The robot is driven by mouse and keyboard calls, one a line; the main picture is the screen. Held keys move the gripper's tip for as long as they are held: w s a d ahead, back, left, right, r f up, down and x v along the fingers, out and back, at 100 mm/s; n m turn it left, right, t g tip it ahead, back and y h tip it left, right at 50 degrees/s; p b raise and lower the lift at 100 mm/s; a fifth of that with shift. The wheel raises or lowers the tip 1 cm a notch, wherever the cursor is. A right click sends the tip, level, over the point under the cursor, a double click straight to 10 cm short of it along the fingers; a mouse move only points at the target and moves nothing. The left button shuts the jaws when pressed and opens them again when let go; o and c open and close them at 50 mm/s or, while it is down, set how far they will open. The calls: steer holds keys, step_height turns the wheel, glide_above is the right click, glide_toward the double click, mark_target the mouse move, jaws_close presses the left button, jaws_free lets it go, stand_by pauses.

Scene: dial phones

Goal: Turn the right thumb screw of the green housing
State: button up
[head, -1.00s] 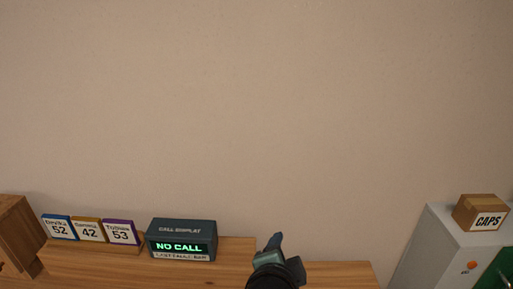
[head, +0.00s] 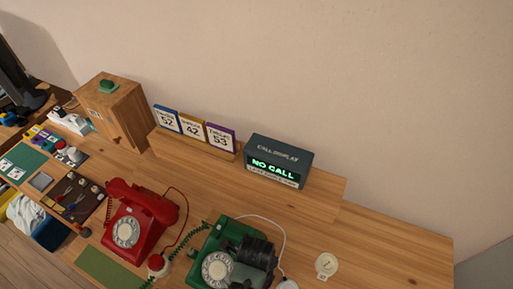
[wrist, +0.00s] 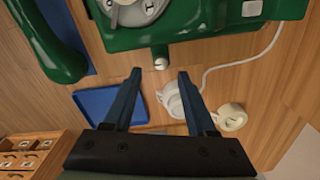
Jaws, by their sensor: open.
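The green housing (head: 205,246) of a dial phone stands on the wooden table in the head view, with my dark arm covering its right part. In the wrist view the green housing (wrist: 180,30) fills the top, with part of its dial showing. A small pale thumb screw (wrist: 160,63) sticks out of its near side; I cannot tell from this alone whether it is the right one. My gripper (wrist: 158,76) is open and empty. Its two fingertips lie to either side of the screw, just short of it in the picture, apparently not touching it.
A green handset (wrist: 48,40) lies left of the housing. A white object with a cord (wrist: 178,98), a cream disc (wrist: 232,117) and a blue tray (wrist: 105,105) lie nearby. A red phone (head: 138,220) and a call display (head: 278,161) reading NO CALL stand around it.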

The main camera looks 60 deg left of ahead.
steer(key=shift+w+f, duration=0.1)
steer(key=shift+f, duration=2.25)
jaws_close()
